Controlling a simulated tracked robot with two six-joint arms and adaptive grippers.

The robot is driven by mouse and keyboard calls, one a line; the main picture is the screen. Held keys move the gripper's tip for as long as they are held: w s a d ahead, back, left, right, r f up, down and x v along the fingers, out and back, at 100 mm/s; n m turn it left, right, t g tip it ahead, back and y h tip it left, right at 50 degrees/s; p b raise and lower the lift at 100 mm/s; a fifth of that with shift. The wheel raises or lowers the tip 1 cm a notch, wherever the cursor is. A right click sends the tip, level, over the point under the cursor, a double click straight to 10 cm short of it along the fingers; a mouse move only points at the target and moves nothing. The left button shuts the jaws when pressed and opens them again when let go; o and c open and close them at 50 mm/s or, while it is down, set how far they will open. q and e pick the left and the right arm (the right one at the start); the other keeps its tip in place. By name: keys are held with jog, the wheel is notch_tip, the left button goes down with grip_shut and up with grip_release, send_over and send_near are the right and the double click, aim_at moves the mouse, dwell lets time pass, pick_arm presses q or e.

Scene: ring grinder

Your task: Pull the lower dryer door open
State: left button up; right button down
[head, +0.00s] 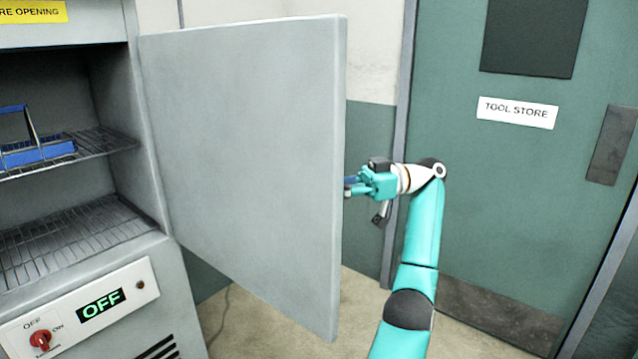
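The lower dryer door (245,170) is a large pale grey panel, hinged at its left side. It stands swung wide open, away from the dryer cabinet (165,270), so the inside shows. My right gripper (352,187) is at the door's free right edge, about mid-height. Its fingertips are partly hidden at or behind that edge. I cannot tell whether they touch the door or hold a handle; no handle shows. My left gripper is not in view.
Inside the dryer are wire shelves (75,240) and a blue carrier (38,153) on the upper one. A control panel (75,310) below reads OFF and has a red knob (41,341). A green TOOL STORE door (500,190) stands behind my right arm.

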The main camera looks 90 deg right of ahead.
jog(key=shift+d+f, duration=0.15)
jog(key=shift+f, duration=0.1)
jog(key=c, duration=1.1)
grip_release()
jog(key=shift+d, duration=0.15)
jog(key=shift+r, duration=0.1)
